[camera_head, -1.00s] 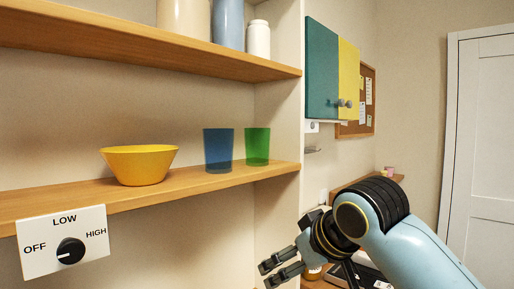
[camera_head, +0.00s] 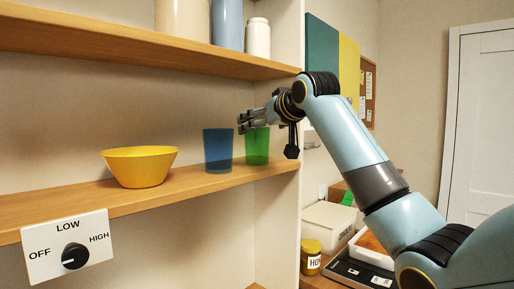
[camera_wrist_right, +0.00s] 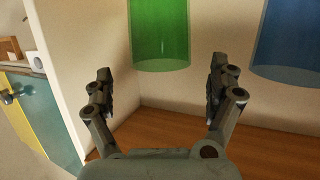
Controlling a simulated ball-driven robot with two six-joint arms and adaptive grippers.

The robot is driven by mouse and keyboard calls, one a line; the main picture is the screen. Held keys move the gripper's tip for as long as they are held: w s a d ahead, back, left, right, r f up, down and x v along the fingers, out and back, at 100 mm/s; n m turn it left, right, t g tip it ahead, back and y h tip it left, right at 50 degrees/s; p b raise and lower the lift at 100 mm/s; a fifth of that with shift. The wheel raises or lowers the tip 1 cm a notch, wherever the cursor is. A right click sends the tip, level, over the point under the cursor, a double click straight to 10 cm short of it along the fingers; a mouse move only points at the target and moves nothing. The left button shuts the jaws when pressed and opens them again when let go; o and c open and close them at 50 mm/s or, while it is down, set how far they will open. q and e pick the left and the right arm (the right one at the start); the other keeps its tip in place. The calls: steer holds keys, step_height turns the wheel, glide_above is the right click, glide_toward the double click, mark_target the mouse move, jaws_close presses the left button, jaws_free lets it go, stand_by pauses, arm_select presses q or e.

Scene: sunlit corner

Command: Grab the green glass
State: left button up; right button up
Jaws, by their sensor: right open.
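The green glass (camera_head: 257,149) stands on the wooden shelf near its right end, just right of the blue glass (camera_head: 218,152). My right gripper (camera_head: 243,122) is at the height of the green glass's rim and overlaps its top in the head view. In the right wrist view the gripper (camera_wrist_right: 161,85) has its two fingers spread, with nothing between them. The green glass (camera_wrist_right: 160,35) shows ahead, centred between the fingers, and the blue glass (camera_wrist_right: 286,45) is off to the right. My left gripper is not in view.
A yellow bowl (camera_head: 140,166) stands on the same shelf (camera_head: 120,200) to the left. An upper shelf (camera_head: 150,48) with jars runs above. A side wall (camera_head: 278,215) closes the shelf's right end. A knob panel (camera_head: 68,247) is below.

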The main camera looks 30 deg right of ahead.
steer(key=p+x, duration=0.1)
steer(key=x, duration=0.2)
steer(key=shift+w+f+p, duration=0.15)
steer(key=shift+w+p, duration=0.2)
steer(key=shift+w+f, duration=0.2)
steer(key=shift+w, duration=0.05)
steer(key=shift+s, duration=0.1)
steer(key=c, duration=1.7)
steer(key=shift+c, duration=0.5)
steer(key=shift+r, duration=0.2)
